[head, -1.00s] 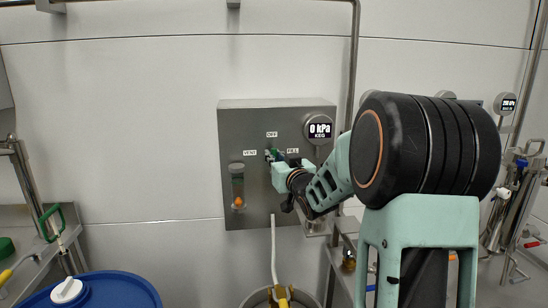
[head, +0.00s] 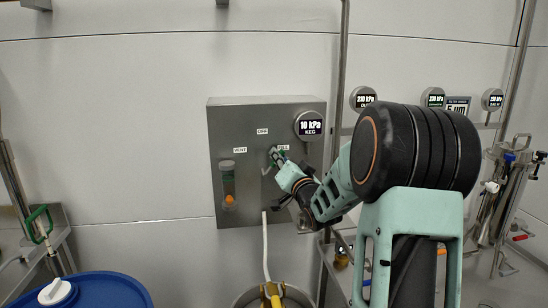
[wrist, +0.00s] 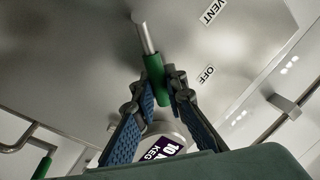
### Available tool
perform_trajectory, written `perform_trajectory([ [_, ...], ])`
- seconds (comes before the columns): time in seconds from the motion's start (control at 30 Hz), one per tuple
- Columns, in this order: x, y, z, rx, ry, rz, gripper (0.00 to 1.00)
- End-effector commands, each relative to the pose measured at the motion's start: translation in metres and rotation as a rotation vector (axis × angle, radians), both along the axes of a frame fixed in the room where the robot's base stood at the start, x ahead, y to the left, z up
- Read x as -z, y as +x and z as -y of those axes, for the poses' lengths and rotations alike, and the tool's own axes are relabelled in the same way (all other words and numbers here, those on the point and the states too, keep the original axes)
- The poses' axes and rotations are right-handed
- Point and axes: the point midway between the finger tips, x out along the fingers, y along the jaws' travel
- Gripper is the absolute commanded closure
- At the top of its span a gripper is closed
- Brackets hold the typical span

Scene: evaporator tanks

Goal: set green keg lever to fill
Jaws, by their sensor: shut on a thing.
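The keg lever (wrist: 146,40) is a metal rod with a green grip (wrist: 155,67), on a grey steel panel (head: 225,118). My gripper (wrist: 160,85) is shut on the green grip, one blue-padded finger on each side. In the head view, my gripper (head: 277,157) is at the panel's right half, and the grip points up and right toward the FILL label (head: 284,147), which is partly covered. The OFF label (head: 262,131) is above and the VENT label (head: 240,150) is to the left. The KEG gauge (head: 310,127) reads 10 kPa.
A white hose (head: 265,245) hangs below. A blue drum (head: 105,288) stands at lower left. Pipes and a steel vessel (head: 495,205) are at right.

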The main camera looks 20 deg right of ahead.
Motion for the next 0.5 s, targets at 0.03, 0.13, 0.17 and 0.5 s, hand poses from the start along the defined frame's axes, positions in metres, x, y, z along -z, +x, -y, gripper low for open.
perform_trajectory([
  [0.03,0.0042,-0.0005,0.0017,0.000,0.028,0.004,1.00],
  [0.13,0.0068,-0.0010,0.0045,0.000,0.080,0.013,1.00],
  [0.17,0.0073,-0.0012,0.0052,0.000,0.093,0.015,1.00],
  [0.5,0.0098,-0.0022,0.0095,0.000,0.170,0.032,1.00],
])
